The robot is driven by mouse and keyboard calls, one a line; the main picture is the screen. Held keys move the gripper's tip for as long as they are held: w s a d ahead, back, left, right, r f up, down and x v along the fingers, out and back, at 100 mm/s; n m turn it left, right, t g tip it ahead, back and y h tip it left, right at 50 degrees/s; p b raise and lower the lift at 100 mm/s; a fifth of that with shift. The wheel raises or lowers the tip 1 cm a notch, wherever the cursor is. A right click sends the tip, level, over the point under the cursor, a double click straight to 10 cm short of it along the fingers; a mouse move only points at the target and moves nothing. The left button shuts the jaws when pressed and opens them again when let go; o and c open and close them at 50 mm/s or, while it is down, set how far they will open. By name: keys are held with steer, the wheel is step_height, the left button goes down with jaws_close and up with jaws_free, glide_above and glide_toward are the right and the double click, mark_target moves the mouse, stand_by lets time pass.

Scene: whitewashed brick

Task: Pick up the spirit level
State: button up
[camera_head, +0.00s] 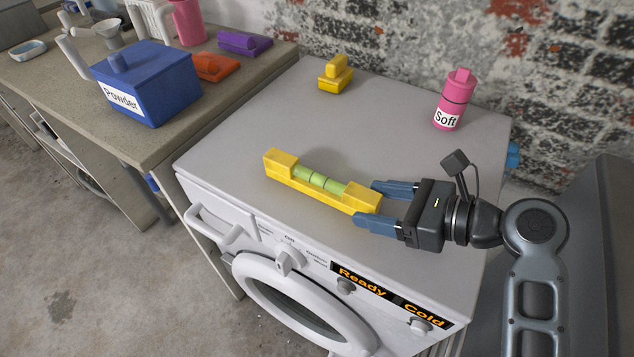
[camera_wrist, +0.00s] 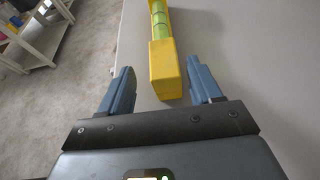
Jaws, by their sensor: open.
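The yellow spirit level (camera_head: 321,182) with a green vial lies on top of the white washing machine (camera_head: 235,140), near its front edge. My gripper (camera_head: 368,206) is open at the level's right end. Its blue fingers are on either side of that end in the head view. In the wrist view, the level's near end (camera_wrist: 165,75) lies between the fingertips of my gripper (camera_wrist: 160,78), nearer the right finger.
A pink "Soft" bottle (camera_head: 455,100) and a yellow object (camera_head: 336,74) stand at the back of the machine top. A blue "Powder" box (camera_head: 147,82) and orange (camera_head: 214,67) and purple (camera_head: 244,43) items are on the counter at left. A brick wall is behind.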

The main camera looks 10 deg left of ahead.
mark_target(356, 198)
steer(key=shift+w+x, duration=0.15)
steer(key=shift+x, duration=1)
steer(key=shift+w+x, duration=0.15)
steer(key=shift+x, duration=1)
steer(key=shift+d, duration=0.1)
steer(key=shift+c, duration=0.5)
steer(key=c, duration=1)
